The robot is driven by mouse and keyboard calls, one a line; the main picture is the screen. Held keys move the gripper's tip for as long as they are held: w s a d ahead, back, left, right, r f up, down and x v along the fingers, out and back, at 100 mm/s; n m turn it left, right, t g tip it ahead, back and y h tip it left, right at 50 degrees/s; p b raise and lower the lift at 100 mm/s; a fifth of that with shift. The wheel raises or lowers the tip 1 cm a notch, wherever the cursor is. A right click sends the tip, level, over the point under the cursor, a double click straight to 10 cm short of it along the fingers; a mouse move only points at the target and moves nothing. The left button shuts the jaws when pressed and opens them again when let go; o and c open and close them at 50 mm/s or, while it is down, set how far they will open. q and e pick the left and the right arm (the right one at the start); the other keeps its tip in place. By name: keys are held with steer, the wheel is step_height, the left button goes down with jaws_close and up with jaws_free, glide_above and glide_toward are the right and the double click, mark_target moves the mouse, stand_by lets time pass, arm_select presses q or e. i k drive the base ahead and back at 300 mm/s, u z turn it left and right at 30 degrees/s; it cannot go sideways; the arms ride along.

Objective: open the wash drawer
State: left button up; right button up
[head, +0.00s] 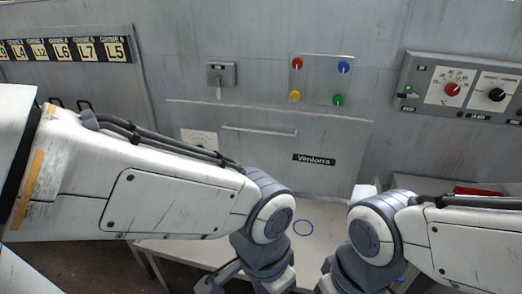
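A grey metal panel (238,158) with a thin bar handle (260,130) is set in the machine's front wall; it looks like the drawer front. It carries a black "Ventorra" label (314,160). It appears flush with the wall, so shut. My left arm crosses in front of its lower left part. My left gripper (212,284) is low in the picture, below and apart from the handle, and mostly cut off by the bottom edge. My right gripper (326,284) is also low, right of the left one, and mostly cut off. Neither gripper touches the handle.
A control box with knobs (466,88) is at right.

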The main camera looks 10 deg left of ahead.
mark_target(309, 152)
steer(key=k, duration=0.6)
steer(key=u, duration=0.65)
steer(key=i, duration=0.4)
steer(key=u, duration=0.55)
steer(key=i, duration=1.15)
steer(key=z, duration=0.65)
